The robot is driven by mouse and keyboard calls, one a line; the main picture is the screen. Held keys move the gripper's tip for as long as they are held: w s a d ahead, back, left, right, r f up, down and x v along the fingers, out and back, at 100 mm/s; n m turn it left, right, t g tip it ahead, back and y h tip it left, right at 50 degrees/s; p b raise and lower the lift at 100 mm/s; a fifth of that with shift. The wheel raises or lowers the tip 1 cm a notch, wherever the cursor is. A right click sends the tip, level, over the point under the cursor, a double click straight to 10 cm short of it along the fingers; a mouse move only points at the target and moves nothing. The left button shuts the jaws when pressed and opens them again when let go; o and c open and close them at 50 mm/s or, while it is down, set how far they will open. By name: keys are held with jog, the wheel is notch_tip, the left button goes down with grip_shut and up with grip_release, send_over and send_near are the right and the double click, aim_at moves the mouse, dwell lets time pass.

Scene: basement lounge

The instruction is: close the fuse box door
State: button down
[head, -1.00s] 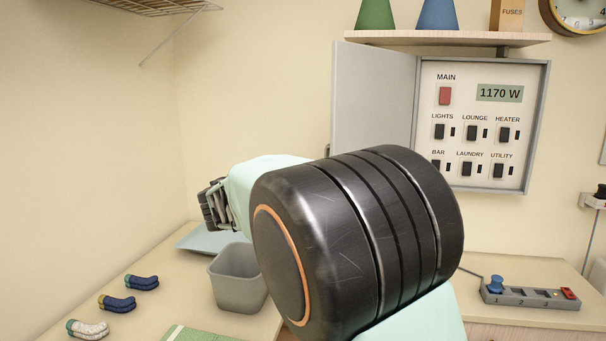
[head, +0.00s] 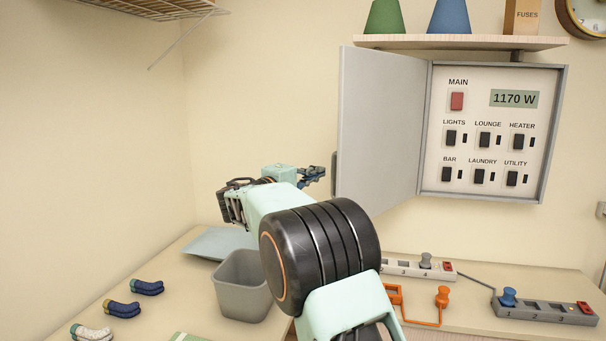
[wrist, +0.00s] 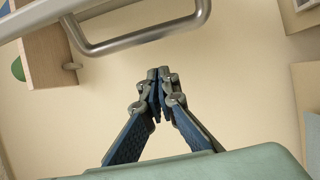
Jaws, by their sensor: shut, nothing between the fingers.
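The grey fuse box (head: 547,135) hangs on the wall at the right of the head view. Its grey door (head: 380,130) stands open, swung out to the left, so the panel of switches shows. A handle (head: 334,172) shows at the door's left edge; in the wrist view the handle (wrist: 145,40) is a grey metal bar crossing the top. My gripper (head: 319,173) is just left of the handle. In the wrist view my gripper's fingertips (wrist: 158,75) meet, empty, slightly below the bar.
A wooden shelf (head: 460,42) with cones and a fuses carton (head: 522,16) is above the box. The wall left of the door is clear.

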jog(key=shift+s+d+r, duration=0.1)
jog(key=shift+s+d, duration=0.15)
jog(key=shift+s, duration=0.35)
jog(key=shift+s+d+f, duration=0.1)
jog(key=shift+s+d, duration=0.1)
jog(key=shift+s, duration=0.4)
jog(key=shift+s+d+r, duration=0.1)
jog(key=shift+s+d, duration=0.15)
jog(key=shift+s, duration=0.35)
